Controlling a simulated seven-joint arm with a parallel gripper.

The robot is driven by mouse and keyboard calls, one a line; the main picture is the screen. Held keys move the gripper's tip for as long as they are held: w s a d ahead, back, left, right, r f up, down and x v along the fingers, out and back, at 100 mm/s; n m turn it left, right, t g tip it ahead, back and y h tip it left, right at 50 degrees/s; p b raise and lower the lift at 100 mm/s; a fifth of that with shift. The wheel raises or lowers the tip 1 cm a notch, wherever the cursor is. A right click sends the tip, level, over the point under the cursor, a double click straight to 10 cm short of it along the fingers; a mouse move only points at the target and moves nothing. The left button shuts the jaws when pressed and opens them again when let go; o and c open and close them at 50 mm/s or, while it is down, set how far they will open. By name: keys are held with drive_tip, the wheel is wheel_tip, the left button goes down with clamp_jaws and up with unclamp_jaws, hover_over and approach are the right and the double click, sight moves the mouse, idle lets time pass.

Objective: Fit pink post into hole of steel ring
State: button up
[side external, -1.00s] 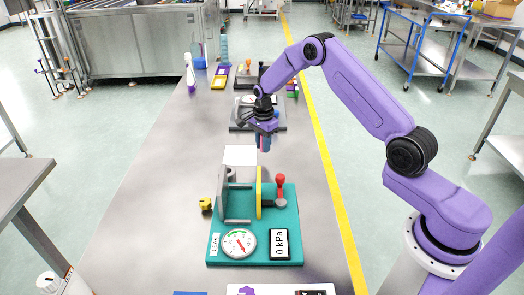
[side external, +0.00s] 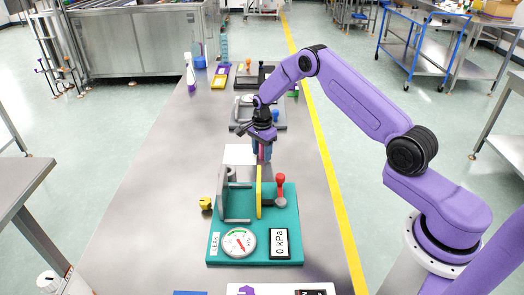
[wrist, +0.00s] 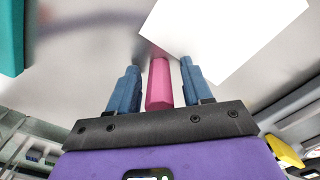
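My gripper (side external: 261,152) is above the steel table, beside the white sheet and behind the teal board. Its two blue fingers stand on either side of the pink post (wrist: 159,84), which moves with the gripper, so it is held. The post also shows as a small pink piece in the side view (side external: 261,154); its far end is hard to make out. A small grey round part (side external: 231,173) at the back left of the teal board may be the steel ring. It is partly hidden by a grey upright plate, and its hole cannot be made out.
The teal board (side external: 280,220) carries grey and yellow uprights, a red-knobbed lever (side external: 281,181), a gauge (side external: 239,243) and a display. A white sheet (side external: 238,153) lies behind it. A yellow part (side external: 206,203) stands left. The table's left side is clear.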

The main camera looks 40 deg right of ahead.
wheel_tip(320, 180, up, 18)
drive_tip(key=f, duration=0.1)
drive_tip(key=s+a+r+n, duration=0.5)
drive_tip(key=s+a+n, duration=0.3)
drive_tip(key=a, duration=0.4)
drive_tip(key=s+a+r+n, duration=0.3)
drive_tip(key=s+a+n, duration=0.2)
drive_tip(key=s+n, duration=0.45)
drive_tip(key=s+d+n, duration=0.2)
drive_tip(key=s+n, duration=0.4)
drive_tip(key=s, duration=0.7)
drive_tip(key=s+d+f+n, duration=0.1)
drive_tip(key=s+d+n, duration=0.1)
drive_tip(key=s+n, duration=0.5)
drive_tip(key=s, duration=0.6)
drive_tip(key=shift+s+f, duration=0.15)
drive_tip(key=shift+o, duration=0.4)
drive_tip(key=shift+a, duration=0.1)
